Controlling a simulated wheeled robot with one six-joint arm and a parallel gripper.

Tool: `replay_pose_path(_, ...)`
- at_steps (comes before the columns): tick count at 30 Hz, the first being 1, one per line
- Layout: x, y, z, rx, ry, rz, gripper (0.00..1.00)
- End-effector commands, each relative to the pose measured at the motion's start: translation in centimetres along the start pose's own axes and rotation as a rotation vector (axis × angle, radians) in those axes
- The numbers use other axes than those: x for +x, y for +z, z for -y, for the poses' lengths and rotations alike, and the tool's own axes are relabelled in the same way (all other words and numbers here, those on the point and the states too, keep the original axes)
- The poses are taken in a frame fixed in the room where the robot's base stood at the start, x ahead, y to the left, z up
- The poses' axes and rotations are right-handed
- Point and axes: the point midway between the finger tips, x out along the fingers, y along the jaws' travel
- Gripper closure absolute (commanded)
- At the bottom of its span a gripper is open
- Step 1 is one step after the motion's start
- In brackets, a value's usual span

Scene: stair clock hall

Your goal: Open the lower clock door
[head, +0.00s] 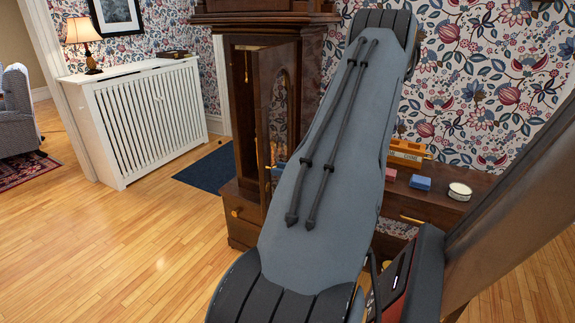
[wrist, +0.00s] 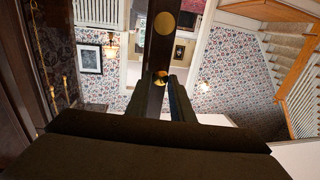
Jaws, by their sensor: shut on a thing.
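The tall dark wood clock (head: 228,110) stands in the middle of the head view. Its lower door (head: 265,90), with an arched glass pane, stands swung out from the case, and the inside shows beside it. In the wrist view the door is a dark upright strip (wrist: 155,50) with a round brass plate (wrist: 165,22) and a brass knob (wrist: 160,77). My gripper (wrist: 164,84) is shut on this knob at the door's edge. In the head view my arm hides most of the gripper and part of the door. Brass rods or chains (wrist: 42,55) show inside the clock.
A white slatted radiator cover (head: 135,115) with a lamp (head: 84,38) stands at the left. A dark blue mat (head: 205,170) lies behind the clock. A brown desk (head: 475,195) with small boxes and a round tin (head: 459,191) is at the right. The wood floor at front left is clear.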

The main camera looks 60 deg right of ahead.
Motion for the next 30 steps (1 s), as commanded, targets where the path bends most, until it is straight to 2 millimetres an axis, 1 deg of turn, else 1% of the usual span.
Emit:
replay_pose_path(1, 0.0, -0.3, -0.1, -0.004, -0.008, -0.004, 1.00)
replay_pose_path(14, 0.1, -0.3, 0.0, -0.004, -0.018, -0.005, 1.00)
replay_pose_path(15, 0.1, -0.3, 0.0, -0.003, -0.018, -0.005, 0.73)
replay_pose_path(17, 0.1, -0.2, 0.0, -0.003, -0.018, -0.004, 0.62)
replay_pose_path(26, 0.0, -0.1, 0.1, -0.001, -0.019, -0.002, 0.62)
replay_pose_path(29, -0.6, -0.1, 0.0, -0.001, -0.018, -0.002, 0.62)
replay_pose_path(30, -1.1, 0.0, 0.0, -0.001, -0.018, -0.002, 0.62)
